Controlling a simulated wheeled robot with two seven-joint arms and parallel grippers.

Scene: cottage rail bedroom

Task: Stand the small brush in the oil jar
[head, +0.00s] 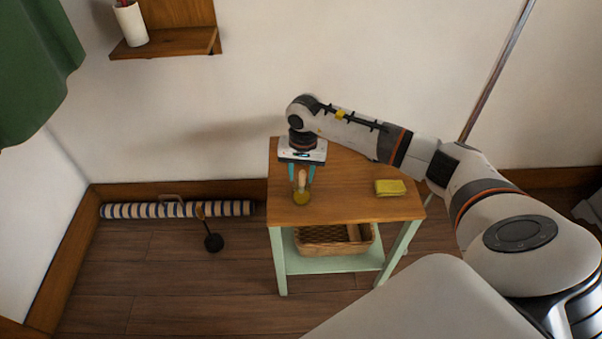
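The small brush (302,179) shows as a pale handle standing about upright on the side table. Its lower end meets the small oil jar (301,199), which holds yellow-green oil, near the table's left front edge. The bristles cannot be made out. My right gripper (301,178) points down from above, with one teal finger on each side of the brush handle. Gaps show between the fingers and the handle, so it looks open. My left gripper is not in view.
The side table (350,205) has a wooden top, with a yellow folded cloth or sponge (390,187) at its right. A wicker basket (310,243) sits on its lower shelf. A striped roll (130,210) lies along the wall. A wall shelf (170,43) holds a white cup (131,25).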

